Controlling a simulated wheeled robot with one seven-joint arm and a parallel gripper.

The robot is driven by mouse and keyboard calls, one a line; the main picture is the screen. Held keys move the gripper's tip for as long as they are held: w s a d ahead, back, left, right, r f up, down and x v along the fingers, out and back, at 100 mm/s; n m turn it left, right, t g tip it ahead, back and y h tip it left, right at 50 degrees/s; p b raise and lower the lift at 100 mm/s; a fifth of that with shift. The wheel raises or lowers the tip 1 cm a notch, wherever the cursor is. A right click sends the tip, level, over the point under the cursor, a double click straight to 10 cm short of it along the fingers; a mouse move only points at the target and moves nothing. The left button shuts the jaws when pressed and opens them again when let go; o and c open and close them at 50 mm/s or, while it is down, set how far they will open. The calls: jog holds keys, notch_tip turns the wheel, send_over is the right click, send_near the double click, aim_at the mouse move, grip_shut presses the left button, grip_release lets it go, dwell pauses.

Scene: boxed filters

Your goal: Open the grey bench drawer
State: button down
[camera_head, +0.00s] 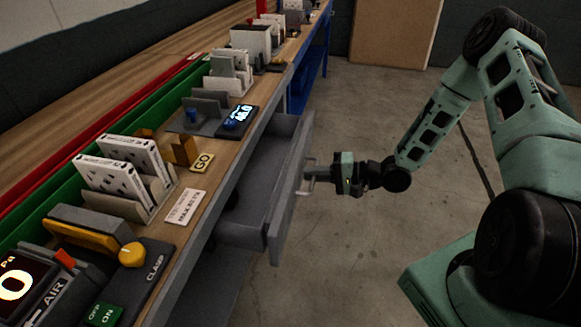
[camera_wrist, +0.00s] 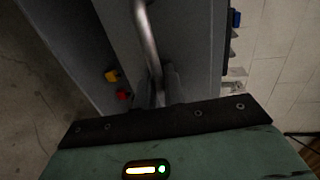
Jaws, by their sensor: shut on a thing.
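The grey bench drawer (camera_head: 285,195) sits under the wooden bench top and stands pulled out, with its inside showing from above. Its front panel faces right, toward my arm. My gripper (camera_head: 310,178) is at the drawer front, shut on the metal bar handle (camera_head: 303,190). In the wrist view the handle (camera_wrist: 147,38) runs down between my gripper's fingers (camera_wrist: 166,85), against the grey drawer front (camera_wrist: 185,40). The drawer's inside looks empty where it shows; its far end under the bench is hidden.
The bench top (camera_head: 215,165) carries white filters (camera_head: 120,170) in a holder, a yellow-knobbed clamp unit (camera_head: 132,255), a scale with a lit display (camera_head: 238,117) and a green rail. Bare concrete floor (camera_head: 350,260) lies right of the drawer. A cardboard-coloured panel (camera_head: 393,30) stands behind.

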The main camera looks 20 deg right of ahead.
jog(key=f+p+v, duration=0.2)
jog(key=f+v, duration=0.2)
jog(key=v, duration=1.5)
jog(key=shift+s+d, duration=0.25)
jog(key=shift+d, duration=0.1)
jog(key=c, duration=1.6)
grip_release()
jog(key=shift+c, duration=0.2)
jog(key=b+v, duration=0.1)
jog(key=v, duration=1.6)
jog(key=shift+d+b, duration=0.2)
jog(key=shift+b, duration=0.15)
